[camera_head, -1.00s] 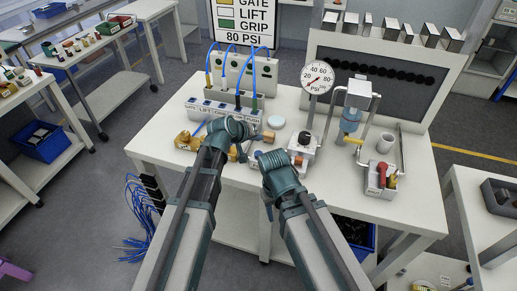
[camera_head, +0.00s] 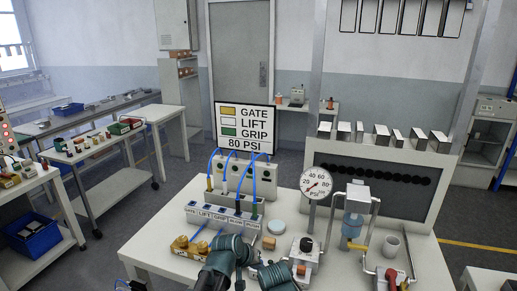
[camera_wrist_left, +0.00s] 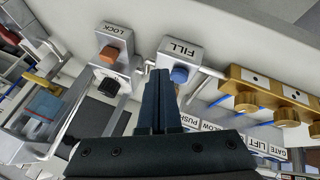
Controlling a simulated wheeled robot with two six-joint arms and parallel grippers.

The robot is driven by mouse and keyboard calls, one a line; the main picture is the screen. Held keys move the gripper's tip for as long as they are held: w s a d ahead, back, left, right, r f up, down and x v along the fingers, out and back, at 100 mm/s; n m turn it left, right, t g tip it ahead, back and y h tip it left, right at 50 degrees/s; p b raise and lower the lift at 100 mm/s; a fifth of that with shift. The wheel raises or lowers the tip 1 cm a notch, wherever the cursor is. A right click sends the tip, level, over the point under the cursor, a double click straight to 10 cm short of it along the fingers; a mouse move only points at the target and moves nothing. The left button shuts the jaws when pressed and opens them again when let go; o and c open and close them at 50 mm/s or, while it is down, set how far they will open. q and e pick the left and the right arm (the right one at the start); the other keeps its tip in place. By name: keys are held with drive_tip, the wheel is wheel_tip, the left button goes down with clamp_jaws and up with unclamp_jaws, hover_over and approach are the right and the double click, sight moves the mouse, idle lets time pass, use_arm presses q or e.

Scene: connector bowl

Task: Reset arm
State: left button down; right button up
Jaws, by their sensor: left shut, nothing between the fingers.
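My left gripper (camera_wrist_left: 165,78) is shut and empty in the left wrist view. Its fingertips point between the LOCK block (camera_wrist_left: 121,38) with an orange button and the FILL block (camera_wrist_left: 196,52) with a blue button; I cannot tell whether they touch anything. In the head view my left wrist (camera_head: 230,252) and right wrist (camera_head: 275,275) are at the bottom, over the near part of the white workbench (camera_head: 150,246). The fingers of both grippers are not clear there, and I cannot see how my right jaws stand.
A labelled valve block (camera_head: 222,219) with blue hoses stands behind my wrists, with a brass manifold (camera_head: 190,246) in front. The 80 PSI sign (camera_head: 245,128) is behind.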

use_arm(q)
drive_tip(key=s+a+f+m+g+y, duration=0.1)
drive_tip(key=s+a+m+g+y, duration=0.1)
drive_tip(key=s, duration=0.7)
drive_tip(key=s+a+f+m+g+y, duration=0.1)
drive_tip(key=s+a+f+g+y, duration=0.1)
drive_tip(key=s, duration=0.8)
drive_tip(key=shift+s+a+f+m+g+y, duration=0.3)
drive_tip(key=shift+a+m+g+y, duration=0.1)
drive_tip(key=shift+a+g+y, duration=0.55)
drive_tip(key=shift+t, duration=0.25)
